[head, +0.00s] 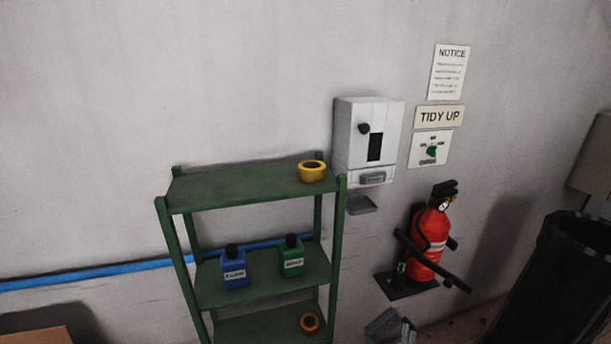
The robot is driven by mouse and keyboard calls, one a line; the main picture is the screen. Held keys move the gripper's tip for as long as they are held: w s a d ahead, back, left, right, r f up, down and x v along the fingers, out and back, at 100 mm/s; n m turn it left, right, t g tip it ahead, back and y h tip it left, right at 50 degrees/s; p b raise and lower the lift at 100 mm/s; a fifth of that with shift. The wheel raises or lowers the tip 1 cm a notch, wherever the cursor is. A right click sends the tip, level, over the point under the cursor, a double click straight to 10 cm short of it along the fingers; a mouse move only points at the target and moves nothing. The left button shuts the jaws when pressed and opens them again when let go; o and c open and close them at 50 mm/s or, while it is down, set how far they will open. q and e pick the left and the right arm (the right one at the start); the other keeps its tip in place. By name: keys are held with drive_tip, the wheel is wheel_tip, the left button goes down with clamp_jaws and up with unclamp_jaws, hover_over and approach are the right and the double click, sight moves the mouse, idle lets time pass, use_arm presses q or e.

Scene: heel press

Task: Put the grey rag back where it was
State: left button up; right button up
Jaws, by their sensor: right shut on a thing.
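My right gripper (405,332) shows at the bottom edge, right of the green shelf, and is mostly cut off by the frame. It is shut on what looks like the grey rag (382,324), a pale grey folded shape. The shape is small and cropped, so its outline and the fingertips are hard to make out. My left gripper is not in view.
A green shelf (240,187) holds a yellow tape roll (312,172), blue (234,270) and green (292,260) bottles and an orange roll (309,323).

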drive_tip(key=shift+f+b, duration=1.7)
drive_tip(key=shift+f, duration=0.2)
